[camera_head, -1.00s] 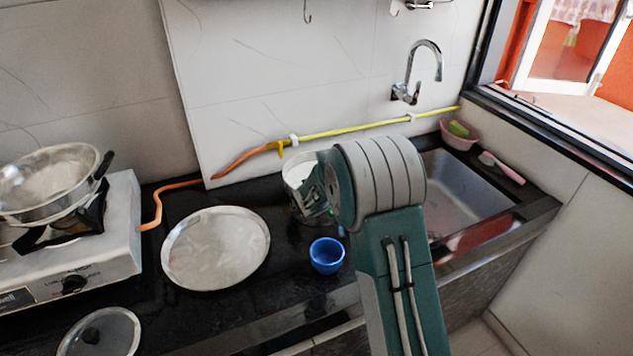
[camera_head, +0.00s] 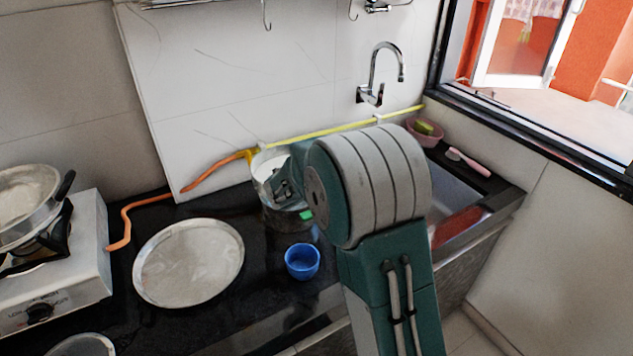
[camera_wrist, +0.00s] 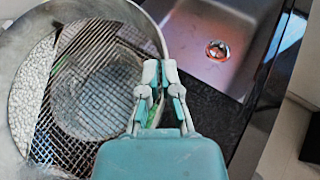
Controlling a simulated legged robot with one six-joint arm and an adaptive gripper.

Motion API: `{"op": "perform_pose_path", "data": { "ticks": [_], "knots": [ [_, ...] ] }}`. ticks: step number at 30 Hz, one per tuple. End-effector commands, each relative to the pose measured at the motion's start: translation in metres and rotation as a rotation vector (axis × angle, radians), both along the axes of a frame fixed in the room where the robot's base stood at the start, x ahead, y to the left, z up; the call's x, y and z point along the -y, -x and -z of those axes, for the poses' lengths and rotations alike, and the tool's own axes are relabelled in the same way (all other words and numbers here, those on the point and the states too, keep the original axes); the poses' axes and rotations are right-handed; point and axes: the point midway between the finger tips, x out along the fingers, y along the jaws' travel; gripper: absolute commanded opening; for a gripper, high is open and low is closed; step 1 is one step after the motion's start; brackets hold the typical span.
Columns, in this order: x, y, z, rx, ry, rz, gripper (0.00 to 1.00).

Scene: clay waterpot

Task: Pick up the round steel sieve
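The round steel sieve (camera_wrist: 95,95) fills the left of the wrist view, with a metal rim and a wire mesh. In the head view it is the pale round steel shape (camera_head: 262,166) near the wall, partly hidden by my arm. My gripper (camera_wrist: 160,72) is at the right side of its rim in the wrist view. The fingers are close together, with the rim between the tips, and look shut on it. In the head view my gripper (camera_head: 284,186) is partly hidden behind my arm.
A round steel plate (camera_head: 190,262) and a blue cup (camera_head: 302,262) stand on the black counter. A stove (camera_head: 75,275) with a steel pan (camera_head: 25,205) is at left. The sink (camera_wrist: 215,40) and tap (camera_head: 372,80) are at right. A yellow-orange hose runs along the wall.

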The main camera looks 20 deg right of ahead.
Motion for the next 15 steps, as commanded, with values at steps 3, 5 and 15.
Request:
{"op": "perform_pose_path", "data": {
  "ticks": [3, 5, 15],
  "knots": [
    [-0.002, 0.013, -0.018, 0.005, -0.001, 0.0, 0.0],
    [-0.004, 0.021, -0.024, 0.003, 0.0, -0.001, 0.0],
    [-0.011, 0.073, -0.046, 0.003, -0.002, 0.0, 0.0]
  ]
}}
